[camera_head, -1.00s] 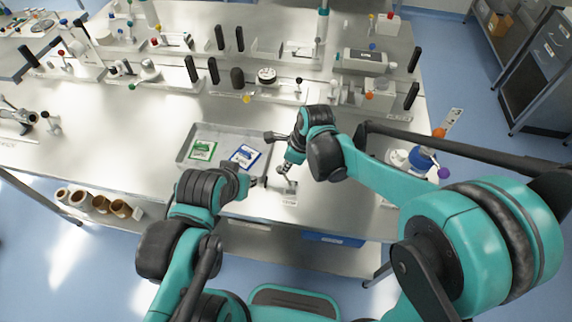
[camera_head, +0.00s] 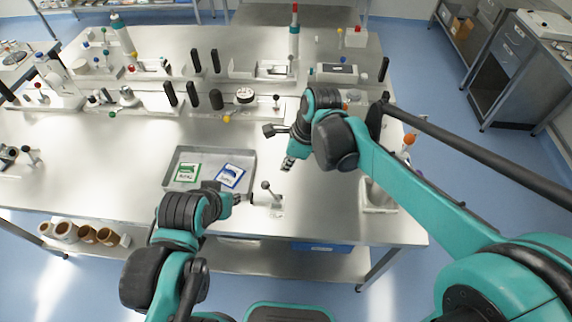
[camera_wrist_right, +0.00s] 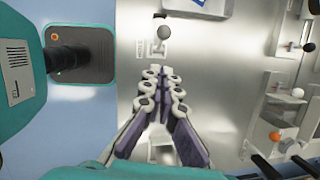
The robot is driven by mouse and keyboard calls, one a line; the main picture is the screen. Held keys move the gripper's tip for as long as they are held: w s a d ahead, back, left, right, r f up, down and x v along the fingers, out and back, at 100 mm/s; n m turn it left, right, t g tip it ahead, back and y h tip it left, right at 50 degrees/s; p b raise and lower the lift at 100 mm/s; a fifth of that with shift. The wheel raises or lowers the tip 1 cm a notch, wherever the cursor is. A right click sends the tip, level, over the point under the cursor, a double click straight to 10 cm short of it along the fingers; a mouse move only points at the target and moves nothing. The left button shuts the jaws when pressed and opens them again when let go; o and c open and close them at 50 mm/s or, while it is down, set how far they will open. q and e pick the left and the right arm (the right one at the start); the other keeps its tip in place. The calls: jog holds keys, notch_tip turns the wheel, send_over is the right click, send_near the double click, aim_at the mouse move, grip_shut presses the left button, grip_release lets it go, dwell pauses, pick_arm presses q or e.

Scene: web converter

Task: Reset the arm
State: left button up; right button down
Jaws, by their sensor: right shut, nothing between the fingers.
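My right gripper (camera_head: 287,165) is shut and empty. In the head view it is above the table, a little beyond and right of a small lever device with a round grey knob (camera_head: 265,185). In the right wrist view the right gripper (camera_wrist_right: 160,76) has its fingers together, apart from the knob (camera_wrist_right: 163,32). My left gripper (camera_head: 243,198) is low near the table's front edge, left of the lever device. It is too small to tell whether its fingers are open.
A metal tray (camera_head: 208,153) holds a green-and-white packet (camera_head: 187,173) and a blue-and-white packet (camera_head: 229,176), left of the right gripper. Lab devices and dark upright blocks (camera_head: 170,94) line the back. Brown rolls (camera_head: 87,233) sit on the lower shelf. The table's left front is clear.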

jog(key=shift+d, duration=0.1)
dwell(0.3)
jog(key=s+d+f+n+t+h+b, duration=0.1)
jog(key=s+d+f+n+t+b, duration=0.1)
jog(key=s+d+f+n+b, duration=0.2)
jog(key=s+d+f+n+t+h+b, duration=0.1)
jog(key=s+d+f+n+b, duration=0.3)
jog(key=d+n, duration=0.4)
jog(key=s+d+f+n+t+h+b, duration=0.1)
jog(key=s+d+f+n+t+b, duration=0.1)
jog(key=s+d+f+n+b, duration=0.2)
jog(key=d+f+n+b, duration=0.1)
jog(key=d+n, duration=0.2)
jog(key=d, duration=0.2)
jog(key=shift+d+f+t+b, duration=0.15)
jog(key=shift+d+t+b, duration=0.15)
jog(key=shift+d+b, duration=0.1)
